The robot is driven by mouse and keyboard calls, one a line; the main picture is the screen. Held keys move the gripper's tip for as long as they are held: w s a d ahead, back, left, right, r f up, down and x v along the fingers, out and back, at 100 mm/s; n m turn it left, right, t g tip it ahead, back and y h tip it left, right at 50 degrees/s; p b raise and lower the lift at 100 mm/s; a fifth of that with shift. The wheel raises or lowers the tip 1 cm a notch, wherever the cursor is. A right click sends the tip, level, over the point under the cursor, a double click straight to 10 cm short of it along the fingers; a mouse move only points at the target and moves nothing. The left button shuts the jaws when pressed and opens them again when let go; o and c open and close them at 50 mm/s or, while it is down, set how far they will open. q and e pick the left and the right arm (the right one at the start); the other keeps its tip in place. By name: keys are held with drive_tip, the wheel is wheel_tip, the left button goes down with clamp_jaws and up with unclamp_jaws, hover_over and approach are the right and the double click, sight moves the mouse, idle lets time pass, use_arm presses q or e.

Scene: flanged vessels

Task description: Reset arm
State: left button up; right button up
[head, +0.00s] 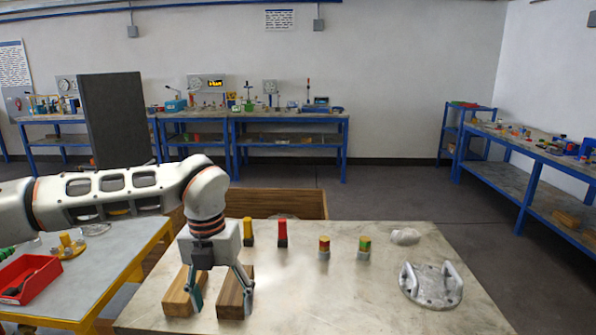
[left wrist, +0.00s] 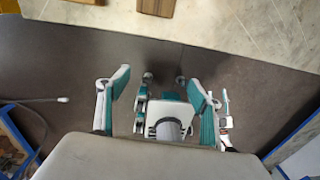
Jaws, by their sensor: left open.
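My left arm (head: 110,195) comes in from the left and bends down at the wrist. My left gripper (head: 223,300) points down with its two fingers apart over the front left of the grey table (head: 330,300). In the head view the fingers overlap two wooden blocks, a left one (head: 178,295) and a right one (head: 230,297); contact cannot be told. In the left wrist view the fingers (left wrist: 160,80) are spread with nothing held between them.
Yellow (head: 248,232) and red (head: 283,234) cylinders, two banded ones (head: 324,248) (head: 364,249), a pale lump (head: 405,236) and a metal flanged part (head: 430,290) stand on the table. A side table with a red bin (head: 20,268) is left. Floor (head: 370,190) behind is clear.

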use_arm(q)
drive_tip(key=s+d+f+m+g+h, duration=0.1)
drive_tip(key=s+d+f+g+h, duration=0.2)
drive_tip(key=s+d, duration=0.5)
drive_tip(key=s+d+f+m+g+h, duration=0.2)
drive_tip(key=s+d+h, duration=0.25)
drive_tip(key=d, duration=0.65)
drive_tip(key=s+d+r+n+t+h, duration=0.1)
drive_tip(key=s+d+r+n+h, duration=0.3)
drive_tip(key=d+r+h, duration=0.7)
drive_tip(key=w+a+f+n+t+h+p, duration=0.1)
drive_tip(key=w+a+f+n+t, duration=0.3)
drive_tip(key=w+a+n+t, duration=0.7)
drive_tip(key=a+f+n+t+y, duration=0.5)
drive_tip(key=f+n+t+y, duration=0.4)
drive_tip(key=n, duration=0.4)
drive_tip(key=s+a+f+n+g+y, duration=0.1)
drive_tip(key=s+a+f+n+y, duration=0.1)
drive_tip(key=s+a+f, duration=0.3)
drive_tip(key=s+a+f+n+g+y, duration=0.2)
drive_tip(key=s+a+f, duration=0.3)
drive_tip(key=f, duration=0.7)
drive_tip(key=s+a+f+n+g+y, duration=0.2)
drive_tip(key=s+a+f+n+y, duration=0.1)
drive_tip(key=a+f, duration=0.6)
drive_tip(key=s+y, duration=0.1)
drive_tip(key=s, duration=0.1)
drive_tip(key=shift+s+f+p, duration=0.2)
drive_tip(key=shift+s+p, duration=0.2)
